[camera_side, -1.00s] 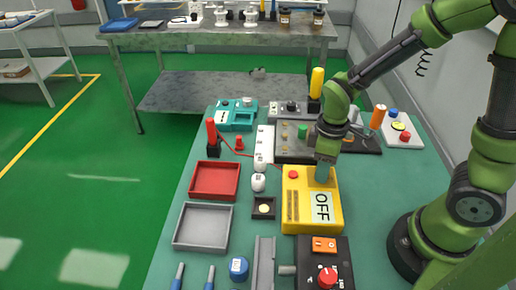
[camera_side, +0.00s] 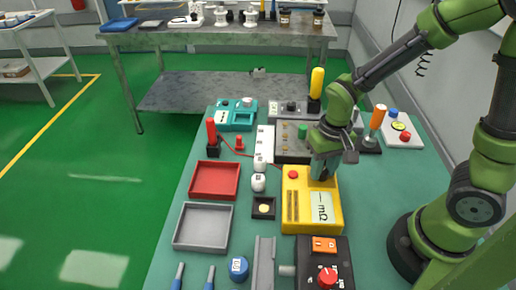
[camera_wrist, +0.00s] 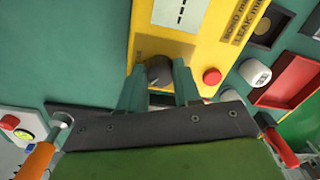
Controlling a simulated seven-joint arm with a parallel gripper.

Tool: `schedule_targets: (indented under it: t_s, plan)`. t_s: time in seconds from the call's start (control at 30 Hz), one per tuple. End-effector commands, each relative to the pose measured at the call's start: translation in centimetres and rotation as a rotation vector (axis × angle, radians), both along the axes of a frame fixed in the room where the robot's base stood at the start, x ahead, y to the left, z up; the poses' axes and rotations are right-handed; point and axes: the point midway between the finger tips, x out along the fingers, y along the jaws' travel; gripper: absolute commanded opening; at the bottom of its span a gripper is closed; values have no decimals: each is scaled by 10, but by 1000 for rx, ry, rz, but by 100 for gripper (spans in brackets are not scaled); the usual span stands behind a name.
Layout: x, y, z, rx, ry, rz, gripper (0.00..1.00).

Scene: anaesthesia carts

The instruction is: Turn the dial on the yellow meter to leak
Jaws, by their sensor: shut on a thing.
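The yellow meter (camera_side: 298,219) stands on the green bench in the side view, with a red button (camera_side: 293,174) at its far left. Its screen (camera_side: 322,206) now shows a dash and "mΩ". My gripper (camera_side: 323,174) is over the meter's far right part and hides the dial there. In the wrist view, my gripper (camera_wrist: 160,88) is shut on the dark dial (camera_wrist: 159,70), one finger on each side. Printed labels (camera_wrist: 247,22) on the meter include "LEAK" and "BOND". The dial's pointer mark cannot be made out.
A red tray (camera_side: 215,195) and a grey tray (camera_side: 203,245) lie left of the meter. A dark box with a red knob (camera_side: 327,276) stands in front of it. An orange-handled lever (camera_side: 377,118) and a yellow-handled one (camera_side: 317,82) rise behind.

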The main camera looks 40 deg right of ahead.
Motion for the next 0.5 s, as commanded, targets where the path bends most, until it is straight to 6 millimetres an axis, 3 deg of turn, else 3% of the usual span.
schedule_targets:
  t_s: [0.5]
  plan:
    - [0, 1, 1, 1, -1, -491, 2]
